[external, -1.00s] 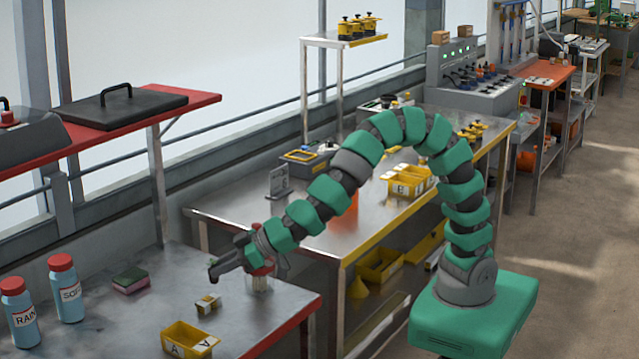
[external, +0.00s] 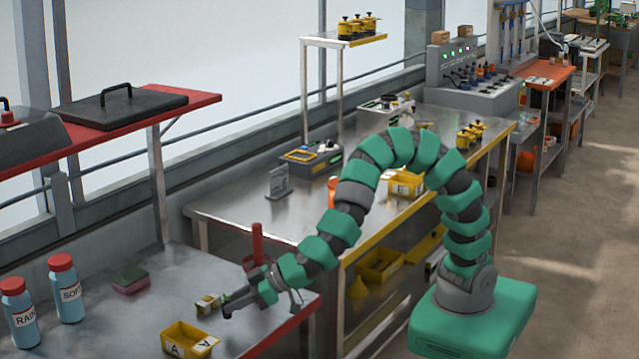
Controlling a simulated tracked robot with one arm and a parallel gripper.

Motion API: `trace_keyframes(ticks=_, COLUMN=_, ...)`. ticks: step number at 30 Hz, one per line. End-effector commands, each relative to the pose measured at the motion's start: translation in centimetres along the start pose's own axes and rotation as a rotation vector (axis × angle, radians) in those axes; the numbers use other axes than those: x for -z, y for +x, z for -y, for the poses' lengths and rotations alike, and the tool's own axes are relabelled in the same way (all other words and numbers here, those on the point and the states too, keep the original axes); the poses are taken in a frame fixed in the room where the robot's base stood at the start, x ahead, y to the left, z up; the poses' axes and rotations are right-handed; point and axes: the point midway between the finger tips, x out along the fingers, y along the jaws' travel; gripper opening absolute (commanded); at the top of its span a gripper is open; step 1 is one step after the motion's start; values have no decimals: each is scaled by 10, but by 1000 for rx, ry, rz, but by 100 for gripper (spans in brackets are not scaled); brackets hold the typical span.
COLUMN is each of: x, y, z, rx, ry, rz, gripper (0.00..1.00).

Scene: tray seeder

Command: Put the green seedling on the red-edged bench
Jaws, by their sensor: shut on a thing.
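The red-edged bench (external: 289,332) is the grey metal bench at the front left, with a red strip along its right edge. My gripper (external: 229,306) is low over this bench, pointing left, its fingers shut. A small bit of green at the fingertips looks like the green seedling (external: 227,297); the fingers hide most of it. I cannot tell whether the seedling touches the block or the bench top.
A yellow bin marked A (external: 188,340) stands in front of the gripper. An upright red handle (external: 257,243) rises behind my wrist. The yellow-edged bench (external: 225,200) stands behind.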

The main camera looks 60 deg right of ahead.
Motion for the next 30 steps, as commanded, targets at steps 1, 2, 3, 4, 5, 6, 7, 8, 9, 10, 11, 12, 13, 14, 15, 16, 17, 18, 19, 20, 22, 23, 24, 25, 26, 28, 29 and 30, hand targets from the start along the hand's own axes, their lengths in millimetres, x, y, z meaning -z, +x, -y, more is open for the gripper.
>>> trace_keyframes(ticks=1, x=-4, y=2, z=0, rx=1, ry=0, rz=1, gripper=2)
trace_keyframes(ticks=2, x=-7, y=4, z=1, rx=1, ry=-1, rz=1, gripper=2)
trace_keyframes(ticks=3, x=-12, y=6, z=1, rx=2, ry=-1, rz=2, gripper=2)
trace_keyframes(ticks=4, x=-16, y=8, z=1, rx=2, ry=0, rz=3, gripper=2)
trace_keyframes(ticks=5, x=-20, y=10, z=1, rx=2, ry=0, rz=3, gripper=2)
trace_keyframes(ticks=6, x=-25, y=13, z=1, rx=2, ry=0, rz=3, gripper=2)
trace_keyframes(ticks=7, x=-28, y=15, z=1, rx=1, ry=-1, rz=3, gripper=2)
trace_keyframes(ticks=8, x=-30, y=16, z=1, rx=0, ry=-1, rz=2, gripper=2)
trace_keyframes(ticks=9, x=-31, y=17, z=1, rx=0, ry=-2, rz=1, gripper=2)
trace_keyframes(ticks=10, x=-31, y=17, z=0, rx=0, ry=-2, rz=0, gripper=2)
trace_keyframes(ticks=11, x=-31, y=17, z=0, rx=0, ry=-2, rz=0, gripper=2)
trace_keyframes(ticks=12, x=-30, y=16, z=0, rx=0, ry=-2, rz=-1, gripper=2)
trace_keyframes(ticks=13, x=-30, y=16, z=0, rx=0, ry=-2, rz=-1, gripper=2)
trace_keyframes(ticks=14, x=-29, y=16, z=0, rx=0, ry=-2, rz=-1, gripper=2)
trace_keyframes(ticks=15, x=-29, y=16, z=0, rx=0, ry=-2, rz=-1, gripper=2)
trace_keyframes(ticks=16, x=-29, y=16, z=0, rx=0, ry=-2, rz=-1, gripper=2)
trace_keyframes(ticks=17, x=-30, y=16, z=0, rx=0, ry=-2, rz=-1, gripper=2)
trace_keyframes(ticks=18, x=-30, y=17, z=0, rx=0, ry=-2, rz=-1, gripper=2)
trace_keyframes(ticks=19, x=-31, y=17, z=0, rx=-1, ry=-2, rz=0, gripper=2)
trace_keyframes(ticks=20, x=-32, y=18, z=0, rx=0, ry=-2, rz=0, gripper=26)
trace_keyframes(ticks=22, x=-31, y=17, z=0, rx=0, ry=-1, rz=-1, gripper=45)
trace_keyframes(ticks=23, x=-31, y=17, z=0, rx=0, ry=-1, rz=-1, gripper=45)
trace_keyframes(ticks=24, x=-31, y=17, z=0, rx=0, ry=-1, rz=-1, gripper=45)
trace_keyframes(ticks=25, x=-31, y=17, z=0, rx=0, ry=-1, rz=-1, gripper=45)
trace_keyframes(ticks=26, x=-31, y=17, z=0, rx=0, ry=-1, rz=-1, gripper=45)
trace_keyframes(ticks=28, x=-31, y=17, z=0, rx=0, ry=-1, rz=-1, gripper=45)
trace_keyframes(ticks=29, x=-31, y=17, z=0, rx=0, ry=-1, rz=-1, gripper=45)
trace_keyframes(ticks=30, x=-31, y=17, z=0, rx=0, ry=-1, rz=-1, gripper=45)
